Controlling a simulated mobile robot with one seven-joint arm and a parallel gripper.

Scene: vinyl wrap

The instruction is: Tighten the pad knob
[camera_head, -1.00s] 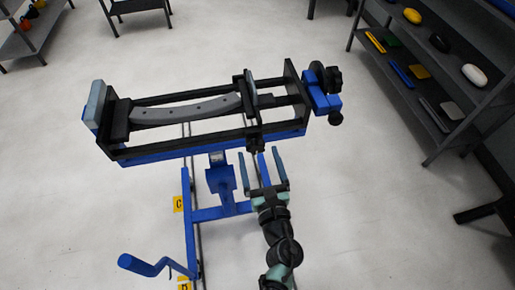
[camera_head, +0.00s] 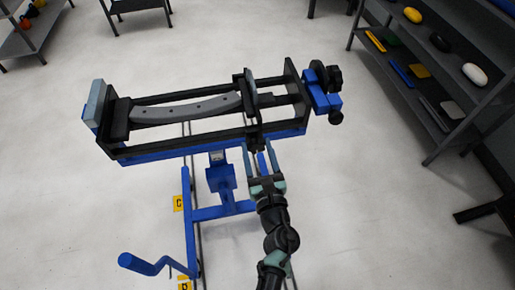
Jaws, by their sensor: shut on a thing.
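The clamp frame (camera_head: 118,150) is a long black and blue fixture on a blue stand, with a curved grey piece (camera_head: 185,110) lying in it. A black sliding pad carriage (camera_head: 252,100) crosses the rails right of the grey piece. The pad knob (camera_head: 256,143) appears as a small dark part at the carriage's front end, by the front rail, mostly hidden. My gripper (camera_head: 259,149) comes from below, its two pale blue-green fingers on either side of the pad knob and closed on it. Finger contact is too small to see clearly.
A blue crank handle (camera_head: 145,265) sticks out at the lower left of the stand. Another black knob (camera_head: 334,77) and blue block (camera_head: 322,103) sit at the frame's right end. A dark shelf (camera_head: 440,75) stands at the right. The floor around is clear.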

